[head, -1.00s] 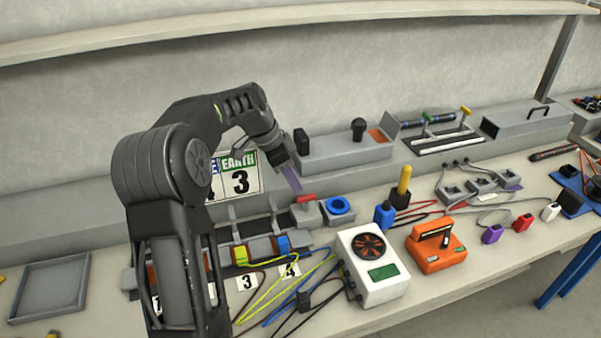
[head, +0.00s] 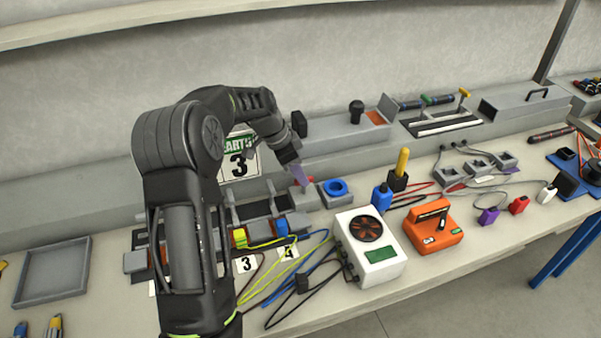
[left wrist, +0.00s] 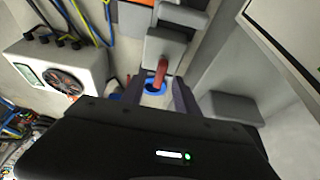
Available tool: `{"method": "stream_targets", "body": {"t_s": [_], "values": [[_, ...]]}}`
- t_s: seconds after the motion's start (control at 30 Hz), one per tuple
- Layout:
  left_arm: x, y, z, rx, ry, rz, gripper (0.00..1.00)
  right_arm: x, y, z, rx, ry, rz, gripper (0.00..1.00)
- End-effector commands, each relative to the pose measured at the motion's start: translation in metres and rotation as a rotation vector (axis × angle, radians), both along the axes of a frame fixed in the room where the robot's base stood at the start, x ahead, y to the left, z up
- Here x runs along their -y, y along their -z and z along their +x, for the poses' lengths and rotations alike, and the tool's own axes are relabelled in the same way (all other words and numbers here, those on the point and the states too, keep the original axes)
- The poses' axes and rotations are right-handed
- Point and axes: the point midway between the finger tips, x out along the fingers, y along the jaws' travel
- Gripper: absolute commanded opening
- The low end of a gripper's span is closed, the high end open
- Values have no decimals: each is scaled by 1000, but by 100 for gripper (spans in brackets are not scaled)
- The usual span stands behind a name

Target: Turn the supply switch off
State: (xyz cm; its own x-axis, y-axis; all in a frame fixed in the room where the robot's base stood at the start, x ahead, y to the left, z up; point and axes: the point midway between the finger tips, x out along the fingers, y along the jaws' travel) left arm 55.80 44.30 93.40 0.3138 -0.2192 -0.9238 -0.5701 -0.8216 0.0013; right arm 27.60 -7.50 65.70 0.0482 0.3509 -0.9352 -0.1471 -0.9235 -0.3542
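The supply switch appears to be the small grey box with a red lever (head: 307,182), left of a blue ring on a grey block (head: 336,187). My left gripper (head: 301,176) is just above the lever, and its fingers partly hide it in the head view. In the left wrist view the red lever (left wrist: 161,70) stands up from its grey base, near the gap between my two dark fingers, with the blue ring behind. The fingers are apart and nothing is held. I cannot tell whether they touch the lever. My right gripper is not in view.
A white box with a fan (head: 368,248) and an orange device (head: 433,226) stand to the right. Yellow, blue and black cables (head: 290,275) lie in front. An empty grey tray (head: 52,272) is at the left. A grey ledge (head: 345,140) runs along the back.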

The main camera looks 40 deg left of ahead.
Motion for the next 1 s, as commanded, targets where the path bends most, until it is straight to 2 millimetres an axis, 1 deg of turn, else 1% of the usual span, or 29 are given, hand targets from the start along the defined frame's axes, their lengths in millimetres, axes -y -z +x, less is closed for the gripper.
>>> {"method": "stream_targets", "body": {"t_s": [0.13,0.43,0.87,1.0], "values": [[2,11,4,-1,0,1,36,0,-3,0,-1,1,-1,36],[3,13,4,1,0,1,36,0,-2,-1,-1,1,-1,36],[3,13,4,1,0,1,0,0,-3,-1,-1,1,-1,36],[3,13,4,1,0,1,0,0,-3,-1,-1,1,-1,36]]}}
